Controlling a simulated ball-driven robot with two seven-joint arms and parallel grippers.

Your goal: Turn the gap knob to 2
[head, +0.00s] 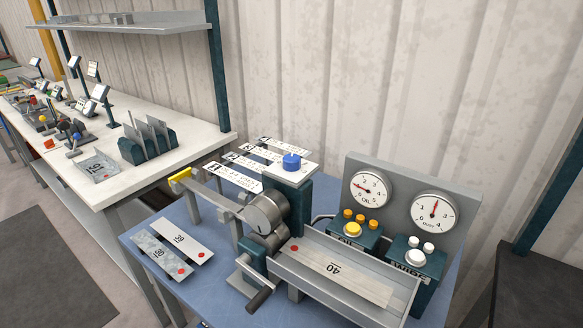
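A blue round knob (291,161) sits on a pale plate on top of the dark teal bender post (294,206). It may be the gap knob, but no readable gap label or number shows beside it, so I cannot tell its setting. A grey metal roller or disc (264,213) is on the bender's front side, with a dark crank handle (260,298) below it. Neither of my grippers is in view.
A tray (366,312) holds a strip marked 40. Two strips marked 150 (161,254) and 120 (182,240) lie on the blue table (203,295). A white bench (190,166) stands at left.

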